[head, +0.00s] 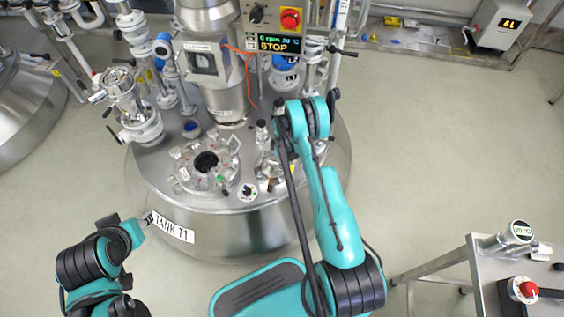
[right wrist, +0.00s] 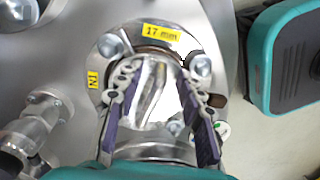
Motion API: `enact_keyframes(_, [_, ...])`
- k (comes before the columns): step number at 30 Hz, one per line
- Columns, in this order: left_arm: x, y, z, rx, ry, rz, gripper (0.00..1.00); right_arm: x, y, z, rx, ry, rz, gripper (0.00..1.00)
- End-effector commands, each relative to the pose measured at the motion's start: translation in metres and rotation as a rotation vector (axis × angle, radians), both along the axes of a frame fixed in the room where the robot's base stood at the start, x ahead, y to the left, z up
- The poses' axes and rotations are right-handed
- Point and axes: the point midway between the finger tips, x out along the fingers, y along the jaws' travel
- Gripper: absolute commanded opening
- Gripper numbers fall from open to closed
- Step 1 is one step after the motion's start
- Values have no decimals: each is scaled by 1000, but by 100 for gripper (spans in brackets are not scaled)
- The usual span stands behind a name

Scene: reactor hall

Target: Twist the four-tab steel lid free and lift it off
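In the right wrist view my right gripper (right wrist: 158,76) has its two fingers spread on either side of a shiny round steel piece (right wrist: 157,92). In the head view this spot on the tank top (head: 160,160) is largely hidden by my right arm. A round port (head: 207,162) with a dark centre and several clamps lies left of it. My left gripper (head: 147,219) is small and low near the TANK T1 label; its opening is unclear.
Valves and pipes (head: 135,115) crowd the tank's left side. A steel cart (head: 462,262) with a gauge and red knob stands at right. Open floor lies between tank and cart.

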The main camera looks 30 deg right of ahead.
Motion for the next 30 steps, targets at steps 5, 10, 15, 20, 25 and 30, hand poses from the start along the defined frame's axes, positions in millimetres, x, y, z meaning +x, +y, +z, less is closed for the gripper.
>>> enact_keyframes(5, [0, 0, 0, 0, 0, 0, 40, 0, 0, 0, 0, 0, 0, 38])
enact_keyframes(10, [0, 0, 0, 0, 0, 0, 40, 0, 0, 0, 0, 0, 0, 1])
enact_keyframes(15, [0, 0, 0, 0, 0, 0, 40, 0, 0, 0, 0, 0, -2, 0])
enact_keyframes(20, [0, 0, 0, 0, 0, 0, 40, -3, 5, 0, 0, 0, -140, 0])
enact_keyframes(25, [0, 0, 0, 0, 0, 0, 40, -8, 12, 0, 0, 0, -366, 0])
enact_keyframes(30, [0, 0, 0, 0, 0, 0, 40, -9, 14, 0, 1, 1, -432, 0])
